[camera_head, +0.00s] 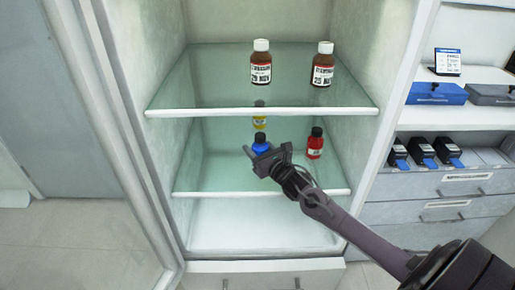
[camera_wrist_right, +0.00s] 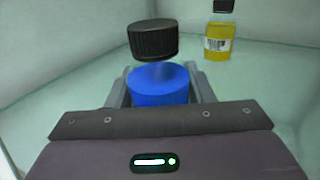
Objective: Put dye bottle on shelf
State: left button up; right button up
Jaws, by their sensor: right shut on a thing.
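A blue dye bottle (camera_head: 261,143) with a black cap is at the middle shelf of the cabinet. My right gripper (camera_head: 268,155) reaches in from the lower right and is shut on this bottle. In the right wrist view the blue bottle (camera_wrist_right: 160,84) stands upright between the fingers, cap clear above them. Whether its base touches the shelf is hidden. A yellow bottle (camera_head: 260,118) stands behind it, also in the right wrist view (camera_wrist_right: 218,42). A red bottle (camera_head: 315,143) stands to the right on the same shelf. My left gripper is not in view.
The upper glass shelf (camera_head: 205,95) holds two brown bottles, left (camera_head: 261,65) and right (camera_head: 322,66). The middle shelf's front edge (camera_head: 215,194) lies below my gripper. Cabinet side walls bound the space. The middle shelf's left part is clear.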

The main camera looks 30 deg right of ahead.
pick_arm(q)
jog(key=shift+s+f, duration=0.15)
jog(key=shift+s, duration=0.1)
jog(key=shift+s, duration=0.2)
pick_arm(e)
jog(key=o, duration=1.2)
jog(key=shift+c, duration=0.2)
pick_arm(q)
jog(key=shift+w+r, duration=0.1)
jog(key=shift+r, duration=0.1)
pick_arm(e)
jog(key=shift+r, duration=0.15)
jog(key=s+p, duration=0.1)
jog(key=s, duration=0.9)
jog(key=shift+s, duration=0.9)
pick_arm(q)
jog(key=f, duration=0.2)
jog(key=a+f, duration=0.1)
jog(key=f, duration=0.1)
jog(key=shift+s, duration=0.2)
pick_arm(e)
jog(key=shift+s, duration=0.15)
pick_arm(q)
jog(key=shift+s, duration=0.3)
